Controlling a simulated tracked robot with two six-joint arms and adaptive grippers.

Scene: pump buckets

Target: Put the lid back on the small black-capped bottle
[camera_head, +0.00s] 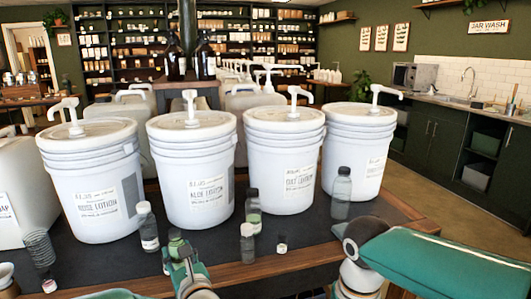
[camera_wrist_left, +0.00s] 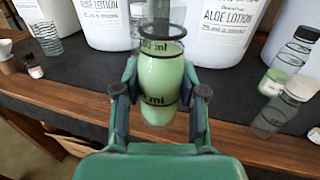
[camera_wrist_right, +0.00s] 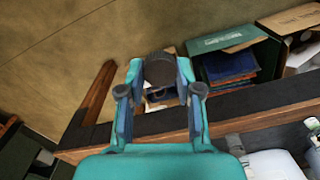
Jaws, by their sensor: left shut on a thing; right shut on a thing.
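My left gripper (camera_head: 186,266) is shut on a small clear bottle (camera_head: 175,246) of pale green lotion, at the front edge of the table. In the left wrist view the bottle (camera_wrist_left: 160,90) stands upright between the fingers (camera_wrist_left: 158,97), with dark bands and ml marks. Its clear upper part overlaps the things behind, so I cannot tell how its mouth looks. My right gripper (camera_wrist_right: 160,92) is shut on a round black lid (camera_wrist_right: 160,69), apart from the bottle. In the head view the right gripper's fingers are hidden.
Large white pump buckets (camera_head: 197,185) stand in a row on the dark mat (camera_head: 300,235). Stacked clear cups (camera_head: 39,248) stand at left.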

